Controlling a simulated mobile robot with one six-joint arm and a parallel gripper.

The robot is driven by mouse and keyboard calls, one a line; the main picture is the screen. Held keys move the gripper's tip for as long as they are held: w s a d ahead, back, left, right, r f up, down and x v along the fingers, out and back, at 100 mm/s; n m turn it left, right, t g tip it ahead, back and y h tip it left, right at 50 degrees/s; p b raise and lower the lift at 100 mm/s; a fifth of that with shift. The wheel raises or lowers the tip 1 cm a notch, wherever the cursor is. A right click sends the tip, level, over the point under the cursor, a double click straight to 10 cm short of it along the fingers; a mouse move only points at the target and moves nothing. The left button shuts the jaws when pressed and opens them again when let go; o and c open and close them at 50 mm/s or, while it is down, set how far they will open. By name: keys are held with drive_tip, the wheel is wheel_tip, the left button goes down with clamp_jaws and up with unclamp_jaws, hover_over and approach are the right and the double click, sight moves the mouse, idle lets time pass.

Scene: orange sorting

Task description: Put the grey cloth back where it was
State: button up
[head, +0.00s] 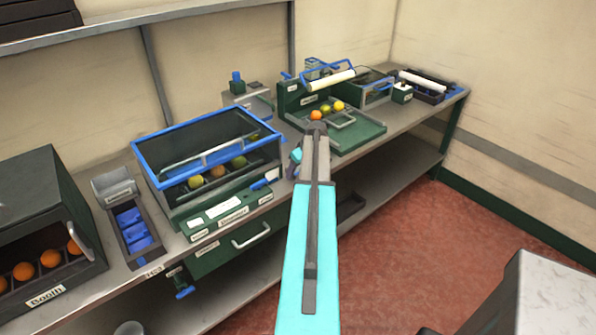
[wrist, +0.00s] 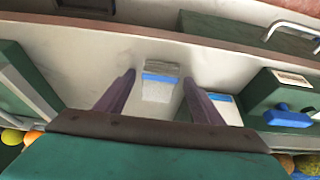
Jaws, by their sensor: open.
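My gripper (wrist: 158,77) is open in the wrist view, its two dark fingers apart over the pale bench top. Between the fingertips lies a small flat grey piece with a blue band (wrist: 160,77); it looks like the grey cloth, but I cannot be sure. The fingers do not visibly touch it. In the head view my gripper (head: 317,130) is over the bench between the blue-rimmed case and the green tray station. My own arm hides the fingertips and most of that gap there, so the cloth cannot be made out.
The blue-rimmed case (head: 150,160) with fruit stands left of my gripper. The green station (head: 365,138) with several fruits stands to its right. A dark booth (head: 30,185) with oranges is at far left, beside a tray of blue pieces (head: 113,218). Red floor lies in front.

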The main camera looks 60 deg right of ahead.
drive_tip(key=shift+r, duration=0.2)
drive_tip(key=b+v, duration=0.3)
drive_tip(key=v, duration=0.9)
idle(0.9)
